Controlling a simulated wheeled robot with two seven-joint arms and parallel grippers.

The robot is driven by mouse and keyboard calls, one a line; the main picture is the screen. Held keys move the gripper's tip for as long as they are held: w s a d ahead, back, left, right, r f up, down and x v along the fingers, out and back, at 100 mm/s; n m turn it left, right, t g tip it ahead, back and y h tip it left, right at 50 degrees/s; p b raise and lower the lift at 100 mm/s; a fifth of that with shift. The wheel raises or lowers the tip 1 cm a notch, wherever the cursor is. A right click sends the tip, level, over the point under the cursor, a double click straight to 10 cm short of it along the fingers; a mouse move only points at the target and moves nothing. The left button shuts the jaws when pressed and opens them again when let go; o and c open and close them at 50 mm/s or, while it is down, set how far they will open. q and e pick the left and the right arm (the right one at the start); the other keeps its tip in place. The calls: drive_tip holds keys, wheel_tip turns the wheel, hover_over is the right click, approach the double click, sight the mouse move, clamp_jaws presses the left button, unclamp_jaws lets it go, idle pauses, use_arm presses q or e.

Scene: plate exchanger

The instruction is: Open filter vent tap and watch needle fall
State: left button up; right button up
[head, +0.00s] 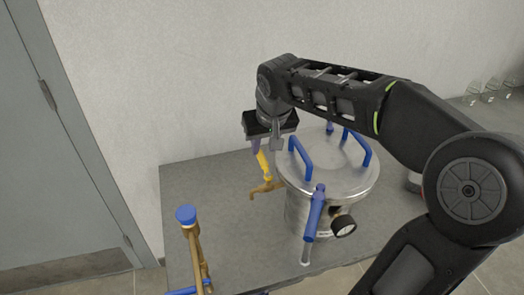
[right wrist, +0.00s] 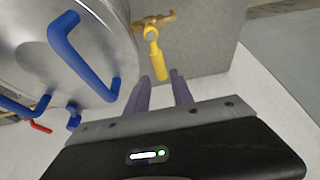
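The vent tap has a yellow lever handle (head: 264,164) on a brass body (head: 266,189), at the left side of the steel filter vessel (head: 330,178). My right gripper (head: 268,147) is above the tap, its fingers pointing down. In the right wrist view, the yellow lever (right wrist: 158,60) lies just beyond the gap between the two parted fingers (right wrist: 160,76). No grip on the lever shows. A small round black gauge (head: 343,226) sits on the vessel's front; its needle is too small to read. My left gripper is out of view.
The vessel stands on a grey table (head: 228,213). Blue handles (head: 300,158) rise from its lid, and a blue-handled clamp (head: 314,212) hangs at its front. A wall is close behind.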

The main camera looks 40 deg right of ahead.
sight(261, 155)
drive_tip(key=x, duration=0.4)
drive_tip(key=shift+f, duration=0.1)
drive_tip(key=shift+c, duration=0.6)
clamp_jaws()
idle(0.8)
